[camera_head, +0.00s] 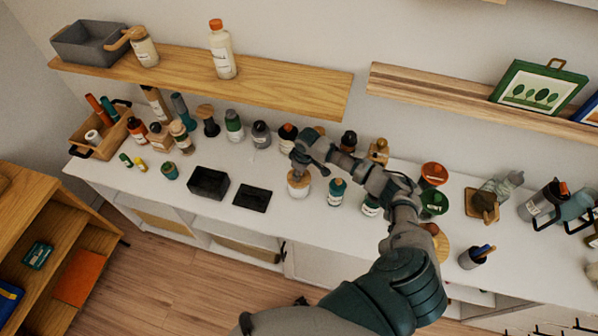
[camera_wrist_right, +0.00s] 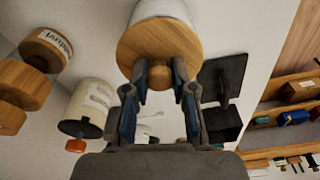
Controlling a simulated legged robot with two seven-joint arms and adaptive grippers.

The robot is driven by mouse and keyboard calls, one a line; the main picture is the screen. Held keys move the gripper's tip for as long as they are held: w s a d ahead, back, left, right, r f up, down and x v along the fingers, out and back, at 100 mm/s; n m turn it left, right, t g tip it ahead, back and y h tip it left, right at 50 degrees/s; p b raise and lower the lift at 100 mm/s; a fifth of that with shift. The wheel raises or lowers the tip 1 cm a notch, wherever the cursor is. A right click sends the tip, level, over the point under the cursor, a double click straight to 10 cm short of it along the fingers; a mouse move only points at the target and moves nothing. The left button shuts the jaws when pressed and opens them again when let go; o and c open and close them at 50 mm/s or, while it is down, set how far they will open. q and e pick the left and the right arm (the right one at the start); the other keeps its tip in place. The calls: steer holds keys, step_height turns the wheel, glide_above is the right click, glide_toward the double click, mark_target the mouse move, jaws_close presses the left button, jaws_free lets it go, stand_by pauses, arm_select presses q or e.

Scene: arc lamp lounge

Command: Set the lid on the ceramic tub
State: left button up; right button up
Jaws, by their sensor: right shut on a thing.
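The ceramic tub is a small white jar (camera_head: 299,191) on the white counter, below my right gripper. Its white wall (camera_wrist_right: 160,9) shows at the top of the right wrist view. The lid is a round wooden disc (camera_wrist_right: 157,43) with a knob, and it lies across the tub's mouth. My right gripper (camera_wrist_right: 167,88) is shut on the lid's knob. In the head view the gripper (camera_head: 306,166) is directly above the tub and partly covers the lid. I cannot tell whether the lid is fully seated or slightly above the rim. My left gripper is out of view.
A black box (camera_head: 208,184) and a flat black tray (camera_head: 252,198) lie left of the tub. A teal jar (camera_head: 337,191) stands close on its right. Several bottles stand behind along the wall. The counter's front strip is clear. A wooden shelf (camera_head: 285,88) hangs above.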

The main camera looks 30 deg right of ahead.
steer(key=shift+r+p, duration=0.15)
steer(key=shift+p, duration=0.95)
stand_by(1.0)
steer(key=shift+a+f+p, duration=0.1)
steer(key=shift+f+p, duration=0.1)
steer(key=shift+p, duration=0.15)
stand_by(0.8)
steer(key=shift+p, duration=0.45)
stand_by(0.6)
steer(key=o, duration=1.5)
steer(key=shift+r, duration=0.1)
